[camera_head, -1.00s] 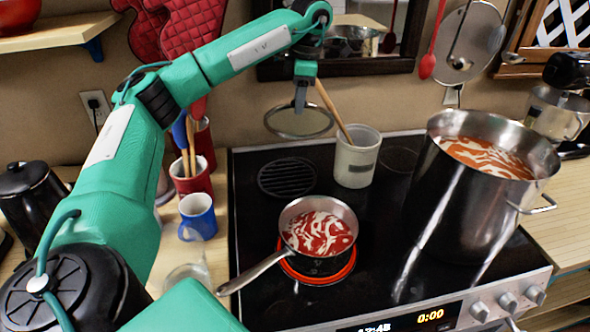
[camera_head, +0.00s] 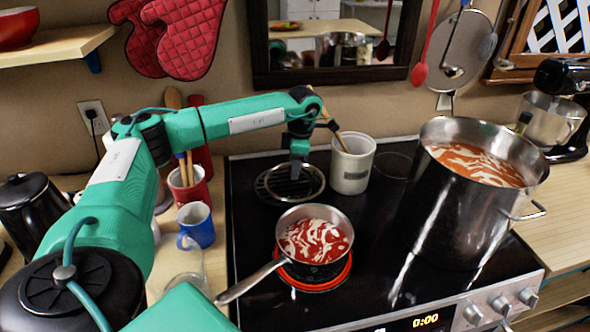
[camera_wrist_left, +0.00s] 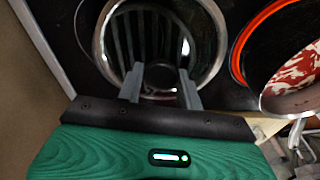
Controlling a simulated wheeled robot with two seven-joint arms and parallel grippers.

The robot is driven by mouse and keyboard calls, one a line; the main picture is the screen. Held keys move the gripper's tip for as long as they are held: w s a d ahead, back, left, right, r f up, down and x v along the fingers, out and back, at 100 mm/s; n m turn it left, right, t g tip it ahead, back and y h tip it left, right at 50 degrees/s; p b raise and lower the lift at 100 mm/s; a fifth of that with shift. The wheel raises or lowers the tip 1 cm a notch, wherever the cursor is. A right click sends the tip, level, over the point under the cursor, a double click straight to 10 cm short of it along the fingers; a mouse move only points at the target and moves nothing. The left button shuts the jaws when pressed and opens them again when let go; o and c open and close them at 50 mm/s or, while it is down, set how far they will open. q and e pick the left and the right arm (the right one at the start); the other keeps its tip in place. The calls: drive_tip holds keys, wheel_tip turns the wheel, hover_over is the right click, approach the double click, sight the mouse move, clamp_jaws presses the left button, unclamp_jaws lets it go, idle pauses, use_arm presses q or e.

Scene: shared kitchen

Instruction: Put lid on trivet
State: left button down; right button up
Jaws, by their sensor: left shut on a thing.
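The glass lid (camera_head: 319,190) with a metal rim is level at the back left of the stovetop, over the dark slatted trivet (camera_head: 283,183). The trivet's slats show through the glass. In the left wrist view the lid's rim (camera_wrist_left: 101,45) encircles the slats of the trivet (camera_wrist_left: 128,38). My left gripper (camera_head: 299,174) points down and is shut on the lid's knob; its fingers (camera_wrist_left: 160,88) flank the knob in the left wrist view. I cannot tell whether the lid touches the trivet. My right gripper is not in view.
A saucepan (camera_head: 315,241) of red and white food sits on a glowing burner in front. A white utensil crock (camera_head: 352,165) stands close right of the lid. A large stockpot (camera_head: 450,215) stands further right. Mugs (camera_head: 196,225) stand left of the stove.

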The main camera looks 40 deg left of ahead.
use_arm(q)
wheel_tip(320, 180, down, 2)
drive_tip(key=shift+f, duration=0.1)
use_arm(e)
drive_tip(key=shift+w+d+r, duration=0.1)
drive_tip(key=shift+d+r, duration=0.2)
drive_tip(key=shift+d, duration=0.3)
use_arm(q)
drive_tip(key=shift+f, duration=0.15)
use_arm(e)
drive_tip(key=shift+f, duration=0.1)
use_arm(q)
drive_tip(key=c, duration=0.9)
unclamp_jaws()
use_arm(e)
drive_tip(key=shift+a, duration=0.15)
